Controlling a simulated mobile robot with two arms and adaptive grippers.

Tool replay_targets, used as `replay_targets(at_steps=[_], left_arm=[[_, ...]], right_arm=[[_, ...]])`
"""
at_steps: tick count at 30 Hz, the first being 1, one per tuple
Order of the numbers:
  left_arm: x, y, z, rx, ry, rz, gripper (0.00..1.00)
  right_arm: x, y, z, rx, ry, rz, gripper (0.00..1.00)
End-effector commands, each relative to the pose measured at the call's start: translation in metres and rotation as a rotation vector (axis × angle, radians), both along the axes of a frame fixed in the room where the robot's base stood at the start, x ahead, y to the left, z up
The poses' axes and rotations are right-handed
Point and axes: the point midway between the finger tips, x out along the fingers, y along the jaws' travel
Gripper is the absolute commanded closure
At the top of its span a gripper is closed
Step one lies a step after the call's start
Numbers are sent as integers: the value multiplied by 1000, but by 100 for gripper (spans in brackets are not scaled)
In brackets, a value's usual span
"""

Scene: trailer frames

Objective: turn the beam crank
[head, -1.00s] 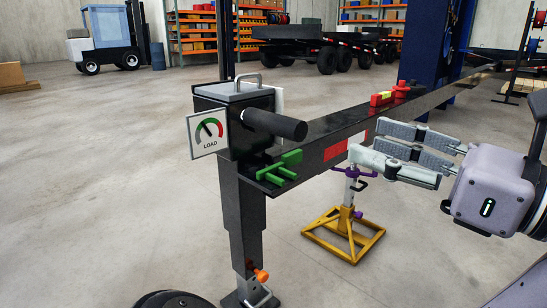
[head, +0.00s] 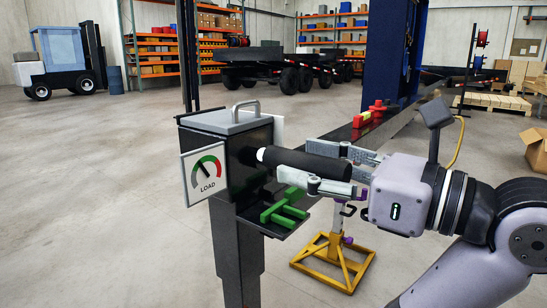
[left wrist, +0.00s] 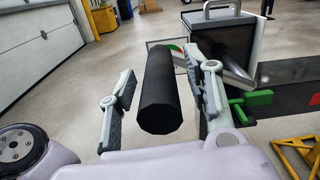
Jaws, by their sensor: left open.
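The beam crank has a thick black handle (head: 305,165) sticking out from a dark box (head: 225,150) on top of a post. The handle also shows in the left wrist view (left wrist: 160,95), running between the two fingers. My left gripper (head: 322,168) is open around the handle, one finger above and one below in the head view. In the left wrist view (left wrist: 162,90) gaps show between the handle and both fingers. A LOAD gauge (head: 204,172) is on the box; its needle points up and left. My right gripper is not in view.
A green bracket (head: 285,208) sits just below the handle. A dark beam (head: 350,135) runs back to a blue column (head: 390,50). A yellow stand (head: 333,262) is below the beam. Pallets and a cardboard box (head: 537,152) are at the right.

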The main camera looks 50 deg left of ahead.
Motion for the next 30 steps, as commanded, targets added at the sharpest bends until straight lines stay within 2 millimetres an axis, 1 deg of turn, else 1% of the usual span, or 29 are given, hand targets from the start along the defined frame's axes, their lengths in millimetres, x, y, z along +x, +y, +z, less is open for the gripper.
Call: replay_targets(at_steps=[13,30], left_arm=[[1,1,0,0,0,-4,54],[1,1,0,0,0,-5,92]], right_arm=[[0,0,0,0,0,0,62],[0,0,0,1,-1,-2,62]])
